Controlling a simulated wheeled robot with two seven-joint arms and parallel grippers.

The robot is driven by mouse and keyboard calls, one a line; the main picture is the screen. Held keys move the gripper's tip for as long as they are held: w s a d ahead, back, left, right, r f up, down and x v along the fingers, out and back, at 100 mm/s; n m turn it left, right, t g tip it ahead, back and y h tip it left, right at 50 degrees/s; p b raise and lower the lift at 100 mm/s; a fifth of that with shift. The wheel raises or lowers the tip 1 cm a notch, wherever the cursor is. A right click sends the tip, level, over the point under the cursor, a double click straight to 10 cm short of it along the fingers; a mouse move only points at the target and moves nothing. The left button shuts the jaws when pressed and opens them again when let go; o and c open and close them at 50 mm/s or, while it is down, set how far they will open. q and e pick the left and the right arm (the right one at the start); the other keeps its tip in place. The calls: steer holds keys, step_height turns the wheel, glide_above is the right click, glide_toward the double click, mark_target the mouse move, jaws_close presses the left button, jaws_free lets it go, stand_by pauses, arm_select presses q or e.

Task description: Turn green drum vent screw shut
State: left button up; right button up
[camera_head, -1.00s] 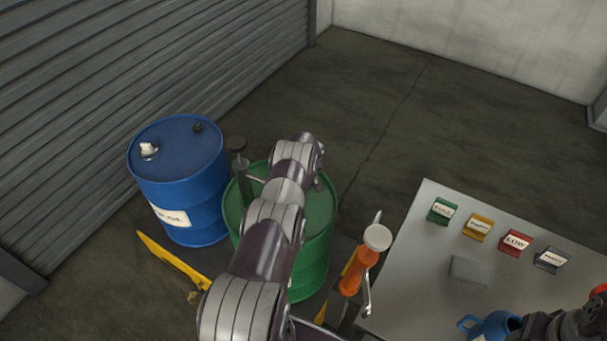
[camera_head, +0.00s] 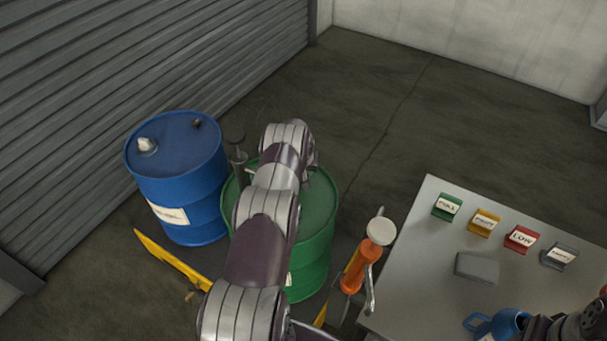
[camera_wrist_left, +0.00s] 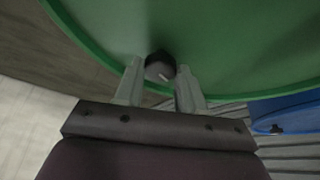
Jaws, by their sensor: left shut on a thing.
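The green drum (camera_head: 317,225) stands on the floor right of the blue drum, partly hidden behind my left arm in the head view. In the left wrist view its green top (camera_wrist_left: 225,45) fills the upper part. A small dark vent screw (camera_wrist_left: 158,66) with a light mark on it sits near the drum's rim. My left gripper (camera_wrist_left: 160,78) is shut on the vent screw, with one finger on each side of it. In the head view the arm hides the left fingertips and the screw. My right gripper's fingers do not show; only dark parts of that arm are at the lower right corner.
The blue drum (camera_head: 178,190) stands close to the left of the green drum. An orange hand pump (camera_head: 361,262) stands to its right. A grey table (camera_head: 420,262) at right bears several coloured labelled blocks, a grey block (camera_head: 477,267) and a blue jug (camera_head: 497,326).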

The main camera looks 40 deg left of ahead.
arm_select(q)
steer(key=m+h+b, duration=0.1)
steer(key=m+b, duration=0.1)
steer(key=b, duration=0.2)
steer(key=m+h+b, duration=0.1)
steer(key=m+b, duration=0.2)
steer(key=b, duration=0.1)
steer(key=m+h+b, duration=0.1)
steer(key=m+b, duration=0.2)
steer(key=b, duration=0.1)
steer(key=shift+a+f+t+b, duration=0.35)
steer(key=shift+f+t+b, duration=0.05)
steer(key=shift+r+m, duration=0.15)
steer(key=shift+m, duration=0.45)
steer(key=shift+r+m+h, duration=0.25)
steer(key=shift+m+h, duration=0.05)
steer(key=shift+h, duration=0.1)
steer(key=m+p, duration=0.1)
steer(key=p, duration=0.2)
steer(key=m+h+p, duration=0.1)
steer(key=p, duration=0.2)
steer(key=shift+a+r+m+g, duration=0.1)
steer(key=shift+r+m+g, duration=0.15)
steer(key=shift+m+g, duration=0.15)
steer(key=shift+f+m+p, duration=0.25)
steer(key=shift+m+p, duration=0.05)
steer(key=shift+p, duration=0.5)
steer(key=shift+f, duration=0.1)
steer(key=o, duration=1)
steer(key=shift+o, duration=0.2)
